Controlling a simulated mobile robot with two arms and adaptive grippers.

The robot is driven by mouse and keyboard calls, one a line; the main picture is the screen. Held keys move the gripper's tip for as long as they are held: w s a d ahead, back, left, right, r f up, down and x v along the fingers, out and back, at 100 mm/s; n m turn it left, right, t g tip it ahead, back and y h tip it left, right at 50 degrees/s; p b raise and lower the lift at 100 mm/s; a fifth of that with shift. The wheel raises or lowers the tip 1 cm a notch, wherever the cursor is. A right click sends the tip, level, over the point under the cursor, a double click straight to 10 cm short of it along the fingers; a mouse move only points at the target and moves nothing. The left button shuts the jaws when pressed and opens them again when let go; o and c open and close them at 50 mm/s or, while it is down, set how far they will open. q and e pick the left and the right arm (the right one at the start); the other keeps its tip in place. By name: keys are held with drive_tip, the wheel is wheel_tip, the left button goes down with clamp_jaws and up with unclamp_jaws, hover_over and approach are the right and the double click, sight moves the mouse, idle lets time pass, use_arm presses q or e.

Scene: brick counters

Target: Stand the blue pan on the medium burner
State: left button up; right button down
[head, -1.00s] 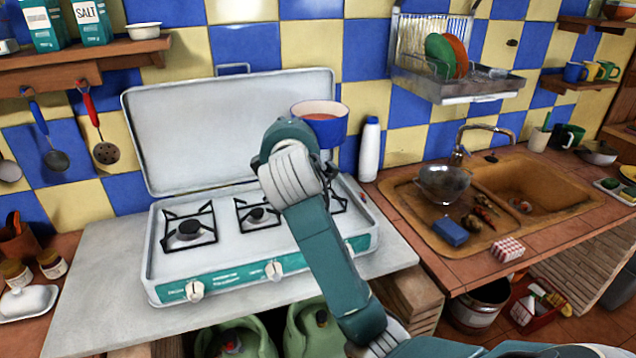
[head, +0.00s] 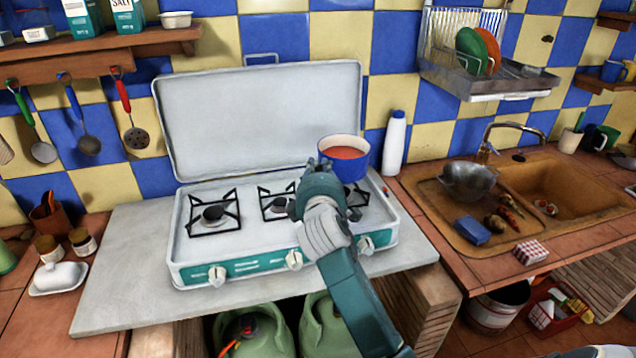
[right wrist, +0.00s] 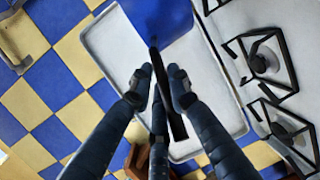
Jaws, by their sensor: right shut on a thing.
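The blue pan (head: 352,173) has a reddish inside and a pale rim. It looks upright, at the rear of the stove's right burner (head: 353,205); I cannot tell whether it touches the grate. My right gripper (head: 318,166) is at its near left side. In the right wrist view, the gripper (right wrist: 159,88) is shut on the pan's dark handle (right wrist: 176,122), with the blue pan wall (right wrist: 165,18) beyond. The stove (head: 190,272) also has a left burner (head: 213,213) and a middle burner (head: 278,206), both empty. My left gripper is out of view.
The raised stove lid (head: 260,115) stands behind the burners. A white bottle (head: 394,145) stands close to the right of the pan. The sink (head: 430,215) is farther right. A shelf with hanging utensils (head: 80,57) is at upper left.

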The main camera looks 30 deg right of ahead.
wheel_tip(320, 180, down, 4)
idle(0.5)
drive_tip(key=shift+f, duration=0.3)
drive_tip(key=c, duration=1.8)
unclamp_jaws()
drive_tip(key=shift+f, duration=0.1)
drive_tip(key=shift+o, duration=0.8)
